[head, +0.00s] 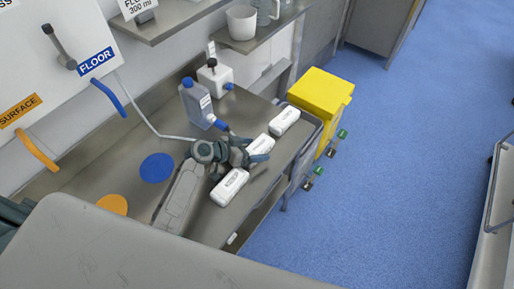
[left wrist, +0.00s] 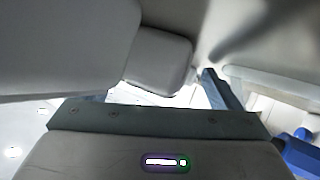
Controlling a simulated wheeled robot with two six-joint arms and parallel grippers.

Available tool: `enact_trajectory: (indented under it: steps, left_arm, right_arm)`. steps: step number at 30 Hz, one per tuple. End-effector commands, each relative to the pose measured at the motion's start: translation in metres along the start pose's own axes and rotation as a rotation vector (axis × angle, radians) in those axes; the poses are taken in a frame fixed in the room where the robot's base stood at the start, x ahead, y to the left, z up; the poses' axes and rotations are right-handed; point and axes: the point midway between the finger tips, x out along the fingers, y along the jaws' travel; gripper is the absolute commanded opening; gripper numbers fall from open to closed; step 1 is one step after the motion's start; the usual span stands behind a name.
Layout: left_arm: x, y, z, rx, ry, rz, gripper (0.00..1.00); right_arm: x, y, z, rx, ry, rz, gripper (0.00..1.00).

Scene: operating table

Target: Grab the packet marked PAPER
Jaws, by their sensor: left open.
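Three white packets lie in a row on the steel counter: a far one (head: 284,121), a middle one (head: 262,144) and a near one (head: 230,187). Their printing is too small to read, so I cannot tell which is marked PAPER. My left gripper (head: 251,151) is open, with its fingers at the middle packet and partly covering it. I cannot tell whether they touch it. In the left wrist view a pale block (left wrist: 158,62) shows close up beyond the gripper body, without readable marking. My right gripper is not in view.
A grey-blue bottle (head: 196,104) with a blue cap stands just behind the gripper. A white container (head: 214,77) is farther back. A blue disc (head: 157,168) and an orange disc (head: 112,205) lie on the counter (head: 135,185). A yellow bin (head: 320,94) stands beyond its right end.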

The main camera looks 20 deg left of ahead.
Motion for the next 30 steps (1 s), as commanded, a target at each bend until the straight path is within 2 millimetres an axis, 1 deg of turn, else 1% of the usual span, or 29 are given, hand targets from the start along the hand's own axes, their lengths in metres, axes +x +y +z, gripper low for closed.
enact_trajectory:
  steps: [4, 8, 9, 11, 12, 14, 19, 30]
  left_arm:
    - [-0.0001, -0.0001, 0.0005, 0.000, 0.000, 0.000, 0.86]
    - [-0.0002, -0.0001, 0.0004, 0.000, 0.000, 0.000, 0.61]
    - [-0.0002, -0.0001, 0.0004, 0.000, 0.000, 0.000, 0.53]
    - [-0.0003, -0.0001, 0.0005, 0.000, 0.000, 0.000, 0.41]
    - [-0.0003, -0.0001, 0.0006, 0.000, 0.000, 0.000, 0.33]
    - [-0.0003, -0.0002, 0.0009, 0.000, -0.001, 0.000, 0.22]
    - [-0.0002, -0.0002, 0.0016, -0.001, -0.002, 0.000, 0.20]
    - [-0.0003, -0.0004, 0.0013, -0.002, -0.003, -0.001, 0.20]
  right_arm:
    - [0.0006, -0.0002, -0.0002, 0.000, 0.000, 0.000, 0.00]
    - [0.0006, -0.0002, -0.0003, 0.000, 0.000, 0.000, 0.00]
    - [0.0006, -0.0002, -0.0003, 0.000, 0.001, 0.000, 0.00]
    - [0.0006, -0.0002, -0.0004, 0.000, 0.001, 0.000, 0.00]
    - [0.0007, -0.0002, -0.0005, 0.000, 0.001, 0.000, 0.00]
    - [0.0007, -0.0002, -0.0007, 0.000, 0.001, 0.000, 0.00]
    - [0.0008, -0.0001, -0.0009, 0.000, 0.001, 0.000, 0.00]
    - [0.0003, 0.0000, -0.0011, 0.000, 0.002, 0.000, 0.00]
